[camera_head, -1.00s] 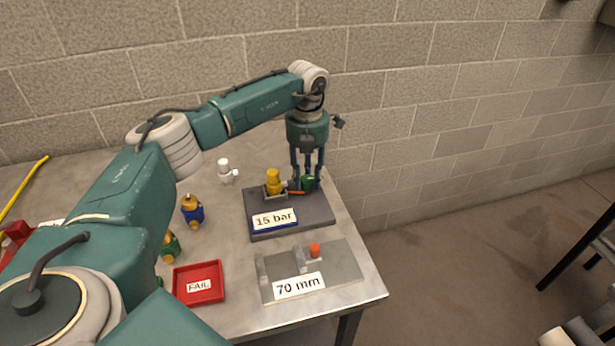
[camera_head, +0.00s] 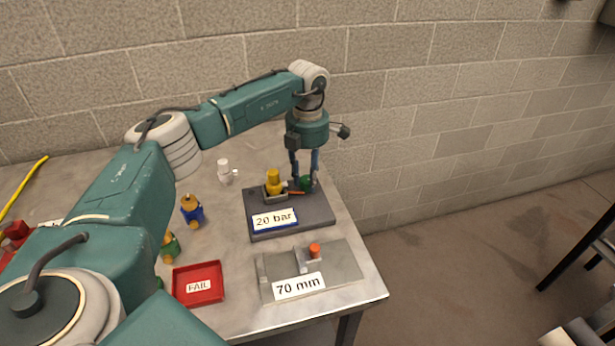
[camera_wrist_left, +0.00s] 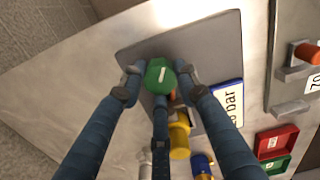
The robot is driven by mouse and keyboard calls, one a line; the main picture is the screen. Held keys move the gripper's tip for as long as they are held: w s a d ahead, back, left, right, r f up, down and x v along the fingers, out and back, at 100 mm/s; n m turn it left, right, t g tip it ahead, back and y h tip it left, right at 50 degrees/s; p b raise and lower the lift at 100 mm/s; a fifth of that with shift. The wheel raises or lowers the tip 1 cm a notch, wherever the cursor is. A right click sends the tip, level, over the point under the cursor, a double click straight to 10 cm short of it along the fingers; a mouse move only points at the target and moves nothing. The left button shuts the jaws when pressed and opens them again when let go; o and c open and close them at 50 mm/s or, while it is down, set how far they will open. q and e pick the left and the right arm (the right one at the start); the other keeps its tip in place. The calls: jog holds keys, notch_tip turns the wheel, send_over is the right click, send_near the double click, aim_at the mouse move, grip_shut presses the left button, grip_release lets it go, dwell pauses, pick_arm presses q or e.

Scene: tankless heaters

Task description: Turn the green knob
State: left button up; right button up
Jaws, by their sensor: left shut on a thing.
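The green knob (camera_head: 306,183) sits on the dark grey test block (camera_head: 290,219) at the back right of the table. In the left wrist view the knob (camera_wrist_left: 159,76) is a green disc with a white mark, with several blue fingers around it. My left gripper (camera_head: 304,180) points down and is shut on the knob. Beside the knob a yellow valve (camera_head: 273,183) stands in the block's holder. The block's label (camera_head: 274,219) reads "20 bar". My right gripper is not in view.
A plate labelled "70 mm" (camera_head: 345,262) with an orange knob (camera_head: 314,250) lies in front. A red FAIL tray (camera_head: 199,284) is left of it. A blue-and-brass valve (camera_head: 192,211) and a white fitting (camera_head: 225,172) stand left. A block wall is behind.

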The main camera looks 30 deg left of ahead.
aim_at(308, 179)
pick_arm(q)
jog(key=shift+w+r, duration=0.1)
jog(key=o, duration=1.2)
jog(key=shift+c, duration=0.2)
notch_tip(308, 179, up, 12)
